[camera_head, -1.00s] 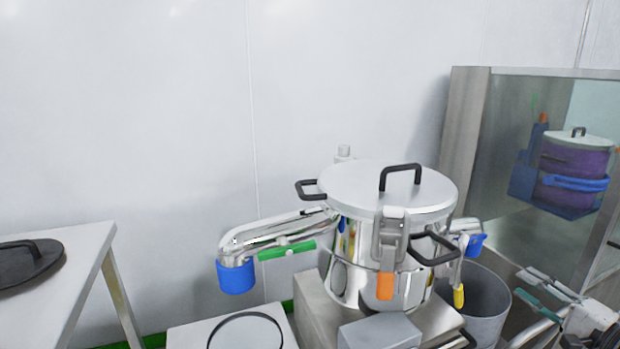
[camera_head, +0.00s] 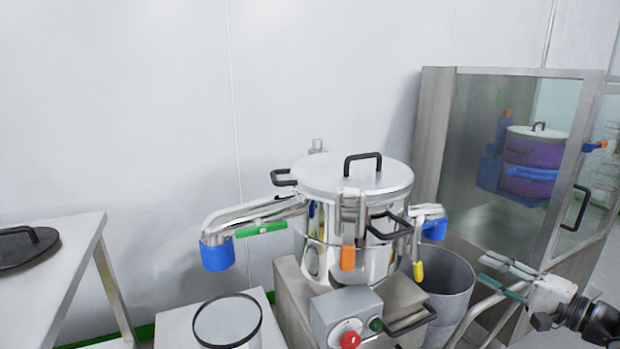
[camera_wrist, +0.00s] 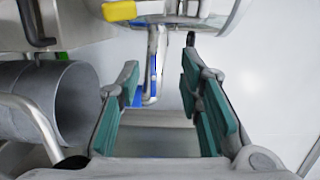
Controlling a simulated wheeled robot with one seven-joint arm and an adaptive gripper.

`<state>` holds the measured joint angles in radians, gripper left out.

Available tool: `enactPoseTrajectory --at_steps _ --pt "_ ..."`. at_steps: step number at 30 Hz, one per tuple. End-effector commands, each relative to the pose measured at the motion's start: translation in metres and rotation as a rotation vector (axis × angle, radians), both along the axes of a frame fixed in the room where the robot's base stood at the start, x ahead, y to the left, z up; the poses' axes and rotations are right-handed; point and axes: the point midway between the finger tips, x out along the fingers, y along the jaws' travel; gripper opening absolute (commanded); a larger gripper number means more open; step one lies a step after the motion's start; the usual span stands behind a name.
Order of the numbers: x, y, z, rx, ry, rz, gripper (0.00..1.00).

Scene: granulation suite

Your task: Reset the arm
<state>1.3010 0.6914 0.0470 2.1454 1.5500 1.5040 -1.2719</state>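My gripper (camera_head: 506,277) is at the lower right of the head view, to the right of the steel machine and beside the grey bin. In the wrist view my gripper (camera_wrist: 160,110) has its two green-padded fingers spread wide apart, with nothing between them. It is open and empty. The steel vessel (camera_head: 338,265) with its closed lid (camera_head: 350,178) stands left of my gripper, apart from it. My arm shows only in part at the right edge of the head view.
A grey bin (camera_head: 449,285) stands between machine and gripper; it also shows in the wrist view (camera_wrist: 75,95). A glass-fronted cabinet (camera_head: 437,150) is behind at right. A blue-ended spout (camera_head: 217,254) juts left. A white table (camera_head: 75,235) with a black lid (camera_head: 28,250) stands far left.

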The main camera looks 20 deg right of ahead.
Motion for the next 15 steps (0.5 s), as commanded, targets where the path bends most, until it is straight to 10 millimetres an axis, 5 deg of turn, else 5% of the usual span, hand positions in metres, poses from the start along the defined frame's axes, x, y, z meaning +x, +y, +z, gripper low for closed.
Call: enactPoseTrajectory --at_steps 8,15 --pt "0.018 0.077 0.034 -0.021 0.074 0.237 0.33" --pt "0.01 0.197 0.073 -0.098 0.237 0.583 0.33"
